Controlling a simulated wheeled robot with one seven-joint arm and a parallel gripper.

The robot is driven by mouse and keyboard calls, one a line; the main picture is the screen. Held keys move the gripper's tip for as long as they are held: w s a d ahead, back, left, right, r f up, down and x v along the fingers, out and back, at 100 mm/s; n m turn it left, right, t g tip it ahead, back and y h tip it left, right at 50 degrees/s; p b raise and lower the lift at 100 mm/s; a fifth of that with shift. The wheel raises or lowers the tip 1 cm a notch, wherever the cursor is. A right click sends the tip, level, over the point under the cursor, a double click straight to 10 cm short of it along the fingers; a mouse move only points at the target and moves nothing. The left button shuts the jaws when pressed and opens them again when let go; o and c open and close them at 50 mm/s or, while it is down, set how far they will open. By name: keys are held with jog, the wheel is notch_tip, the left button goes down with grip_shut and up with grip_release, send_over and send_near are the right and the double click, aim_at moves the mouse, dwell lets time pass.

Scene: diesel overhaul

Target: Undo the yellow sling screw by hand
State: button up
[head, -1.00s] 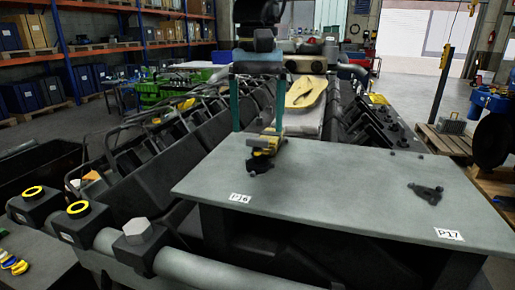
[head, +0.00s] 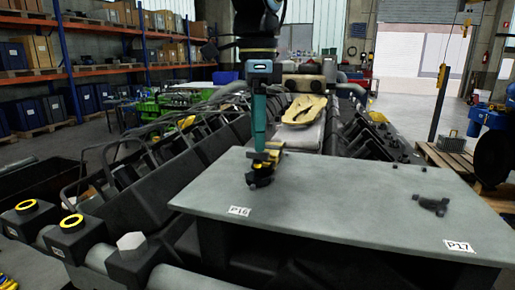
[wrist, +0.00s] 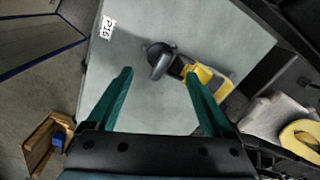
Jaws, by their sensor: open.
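A small fixture with a yellow bracket (head: 273,150) and a black base (head: 262,177) stands on the grey table (head: 340,200), near the P16 label. In the wrist view, the yellow bracket (wrist: 210,80) sits beside a dark rounded knob (wrist: 158,57). I cannot tell which part is the sling screw. My gripper (wrist: 159,72) has two teal fingers, spread wide and empty. In the wrist view the knob shows between and beyond the fingertips, and the right finger overlaps part of the yellow bracket. In the head view my gripper (head: 258,150) is over the fixture, seen edge-on; contact cannot be told.
A small black part (head: 432,204) lies near the P17 label (head: 458,246). A yellow plate (head: 304,110) lies on the engine behind the table. A hex-headed block (head: 131,246) and yellow-ringed blocks (head: 72,222) are at front left. The table's middle is clear.

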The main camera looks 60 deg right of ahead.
aim_at(258, 154)
jog(key=m+p, duration=0.1)
jog(key=m, duration=0.2)
jog(key=shift+r, duration=0.2)
jog(key=shift+f+m+p, duration=0.3)
jog(key=shift+m, duration=0.5)
notch_tip(258, 154, down, 5)
jog(key=b, duration=0.3)
jog(key=shift+c, duration=0.3)
grip_shut()
jog(key=shift+r+n, duration=0.1)
jog(key=shift+n, duration=0.2)
